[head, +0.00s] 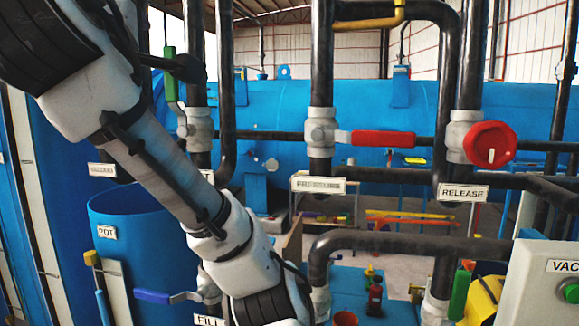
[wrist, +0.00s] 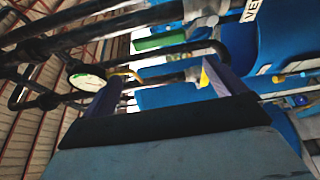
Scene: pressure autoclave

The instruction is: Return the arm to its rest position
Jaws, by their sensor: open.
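My arm (head: 160,165) crosses the left half of the head view, from the upper left corner down to the bottom middle. My gripper is outside the head view. In the wrist view my gripper (wrist: 160,88) shows two spread fingers with nothing held between them. Behind the fingers are dark pipes, a round gauge (wrist: 88,82) and a green handle (wrist: 158,42). The fingers look apart from these, but the exact distance cannot be told.
Dark vertical pipes carry a red lever (head: 383,139) above the PRESSURE sign (head: 318,185) and a red knob (head: 490,145) above the RELEASE sign (head: 463,192). A blue pot (head: 125,240) stands left, partly behind my arm. A VAC box (head: 540,285) is at lower right.

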